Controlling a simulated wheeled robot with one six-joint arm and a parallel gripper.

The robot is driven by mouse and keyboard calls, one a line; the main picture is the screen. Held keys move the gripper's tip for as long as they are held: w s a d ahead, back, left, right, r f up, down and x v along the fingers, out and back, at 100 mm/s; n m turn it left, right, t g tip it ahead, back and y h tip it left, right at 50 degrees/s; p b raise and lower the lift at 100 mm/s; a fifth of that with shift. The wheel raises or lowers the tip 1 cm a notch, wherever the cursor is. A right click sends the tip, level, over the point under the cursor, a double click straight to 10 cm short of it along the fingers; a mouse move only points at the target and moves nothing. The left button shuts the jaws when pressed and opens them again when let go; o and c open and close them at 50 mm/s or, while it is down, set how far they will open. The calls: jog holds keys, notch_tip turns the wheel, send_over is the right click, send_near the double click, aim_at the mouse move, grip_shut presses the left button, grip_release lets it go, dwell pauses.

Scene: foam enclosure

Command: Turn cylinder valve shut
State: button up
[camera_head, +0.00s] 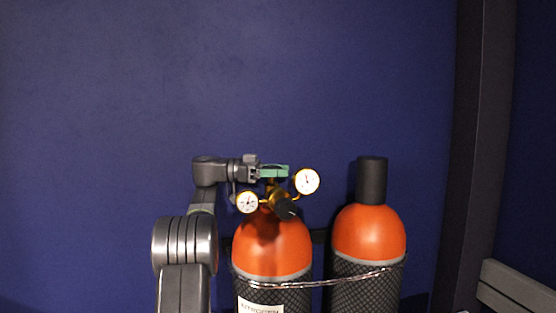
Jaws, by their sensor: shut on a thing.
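The gas cylinder (271,244) with an orange shoulder stands upright below the middle of the head view. Its brass regulator (277,194) carries two round white gauges, one low on the left (247,202) and one higher on the right (307,181). A green valve handwheel (274,171) sits on top of the cylinder. My gripper (262,171) comes in from the left, level with the handwheel, and is shut on it. The fingertips are small and partly merge with the handwheel, so the exact contact is hard to see. The valve stem is mostly hidden.
A second orange cylinder (369,232) with a dark cap (372,180) stands to the right. A chain (335,281) runs across both cylinders. A blue wall (250,80) is behind, with a dark post (477,150) at right. The space above the valve is clear.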

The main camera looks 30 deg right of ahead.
jog(key=shift+s+a+r+m+g+y+p, duration=0.1)
jog(key=shift+m+g+y+p, duration=0.5)
jog(key=shift+g+p, duration=0.2)
jog(key=shift+s+r+m+g+y+p, duration=0.1)
jog(key=shift+m+g+y+p, duration=0.5)
jog(key=shift+p, duration=0.25)
jog(key=shift+f+g, duration=0.1)
jog(key=shift+g, duration=0.3)
jog(key=o, duration=1)
jog(key=shift+c, duration=0.2)
jog(key=shift+f, duration=0.15)
